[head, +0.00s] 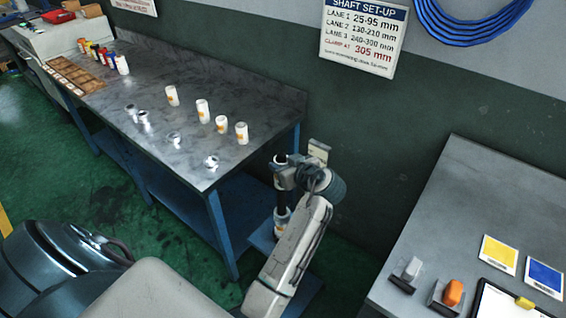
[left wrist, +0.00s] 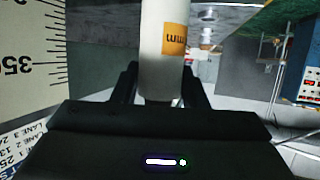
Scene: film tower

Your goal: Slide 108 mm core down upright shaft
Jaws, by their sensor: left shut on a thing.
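My left gripper (head: 288,168) is at the top of the upright shaft in the head view. In the left wrist view its fingers (left wrist: 160,88) are shut around a white core (left wrist: 155,45) with an orange label ending in "mm"; its number is not readable. The dark shaft (head: 282,195) stands below the gripper, with a white collar or core (head: 282,217) low on it. My arm hides part of the stand, and I cannot tell whether the held core is around the shaft. My right gripper is not in view.
A scale plate (left wrist: 30,50) marked 350 is close beside the gripper. Several white cores (head: 202,111) and shiny small pieces (head: 174,139) stand on the metal bench (head: 200,177). A grey table (head: 480,200) with stamps and cards is at right.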

